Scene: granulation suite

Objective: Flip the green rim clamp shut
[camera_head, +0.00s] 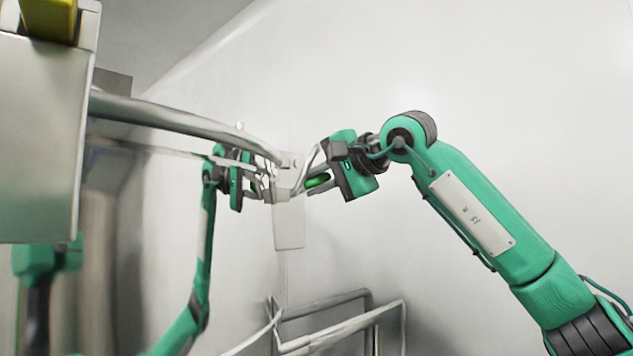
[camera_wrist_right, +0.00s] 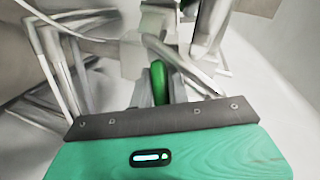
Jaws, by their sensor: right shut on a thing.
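The green rim clamp handle (camera_head: 318,181) shows as a small rounded green piece beside the pale bracket at the end of a steel tube. In the right wrist view the green handle (camera_wrist_right: 158,82) stands lengthwise between the fingers. My right gripper (camera_head: 316,176) comes in from the right and is shut on this handle. The fingers and the bracket hide part of the clamp, so its exact angle cannot be told. My left gripper (camera_head: 268,188) is on the left side of the bracket, close to it; its fingers are small and partly hidden, so its opening is unclear.
The steel tube (camera_head: 185,118) runs from a large steel housing (camera_head: 40,140) at left to the pale bracket plate (camera_head: 289,225). Bent steel rails (camera_head: 345,325) stand below. The pale wall at upper right is bare.

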